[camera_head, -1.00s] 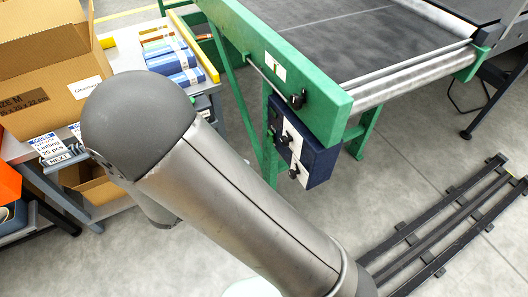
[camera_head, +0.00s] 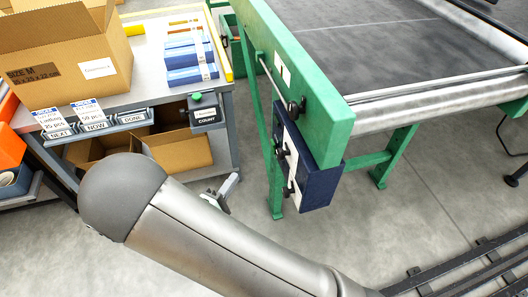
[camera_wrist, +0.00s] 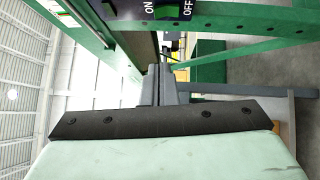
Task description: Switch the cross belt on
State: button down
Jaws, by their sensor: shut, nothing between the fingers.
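A dark blue control box (camera_head: 320,186) hangs under the end of the green belt frame (camera_head: 300,70). Its white front plates carry black knobs, an upper one (camera_head: 281,153) and a lower one (camera_head: 288,191). My gripper (camera_head: 228,190) is shut and empty, left of the box and apart from it. In the wrist view the shut fingers (camera_wrist: 166,84) point away from the camera. A dark panel with ON and OFF lettering (camera_wrist: 168,10) and a green part between the words shows at the top edge. I cannot tell the switch position.
A dark belt (camera_head: 380,45) lies in the green frame, with a steel roller (camera_head: 400,112) at its near end. A packing table with an open carton (camera_head: 65,60) and a COUNT button box (camera_head: 203,108) stands left. A floor rail (camera_head: 470,272) runs at lower right.

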aim_at(273, 147)
jog(key=s+d+b+x, duration=0.1)
jog(key=d+b+x, duration=0.1)
jog(key=x, duration=1.1)
jog(key=shift+s+d+r+b, duration=0.2)
jog(key=shift+s+d+b, duration=0.05)
jog(key=shift+b, duration=0.1)
jog(key=shift+r, duration=0.1)
